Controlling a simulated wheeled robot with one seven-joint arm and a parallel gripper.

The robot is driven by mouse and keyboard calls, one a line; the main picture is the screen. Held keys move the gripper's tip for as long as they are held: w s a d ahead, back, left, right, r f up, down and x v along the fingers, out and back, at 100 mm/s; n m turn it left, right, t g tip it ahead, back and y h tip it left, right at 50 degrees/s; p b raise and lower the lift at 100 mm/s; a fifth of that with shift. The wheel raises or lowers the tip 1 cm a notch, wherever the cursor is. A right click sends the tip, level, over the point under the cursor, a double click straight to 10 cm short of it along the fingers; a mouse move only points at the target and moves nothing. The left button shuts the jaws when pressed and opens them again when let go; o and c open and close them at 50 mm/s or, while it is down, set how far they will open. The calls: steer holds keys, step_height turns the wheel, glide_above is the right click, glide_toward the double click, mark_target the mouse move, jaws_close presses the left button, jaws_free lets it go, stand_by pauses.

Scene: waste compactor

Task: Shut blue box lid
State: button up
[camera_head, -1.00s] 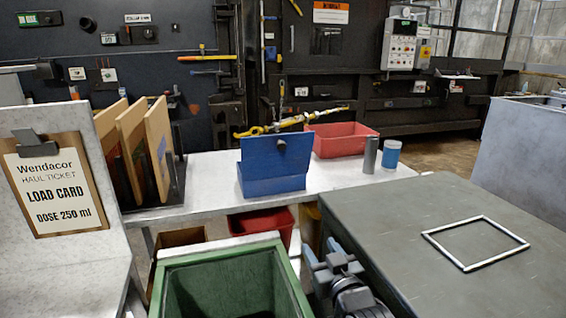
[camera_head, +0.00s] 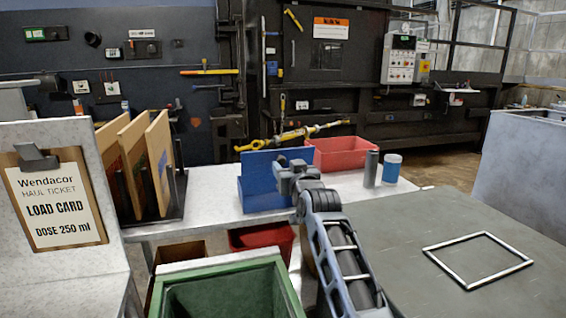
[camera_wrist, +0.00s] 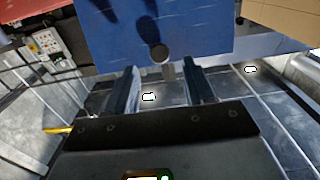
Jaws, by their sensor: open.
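The blue box (camera_head: 262,194) stands on the white bench, and its lid (camera_head: 260,163) is raised upright at the back. My gripper (camera_head: 297,177) is in front of the right part of the box and hides part of it and the lid. In the wrist view the blue lid (camera_wrist: 200,30) fills the upper middle, with a round dark knob (camera_wrist: 159,53) near its lower edge. My gripper's two fingers (camera_wrist: 161,88) are apart, with the knob just beyond them, close to the gap between the tips. Nothing shows held between the fingers.
A red tray (camera_head: 340,153), a grey cylinder (camera_head: 371,168) and a blue cup (camera_head: 392,168) stand right of the box. A rack with wooden boards (camera_head: 158,165) is at left. A green bin (camera_head: 225,290) is in front. A dark table (camera_head: 415,225) is at right.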

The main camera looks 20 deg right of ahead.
mark_target(282, 161)
steer(key=shift+w, duration=2.35)
steer(key=shift+c, duration=0.4)
jaws_close()
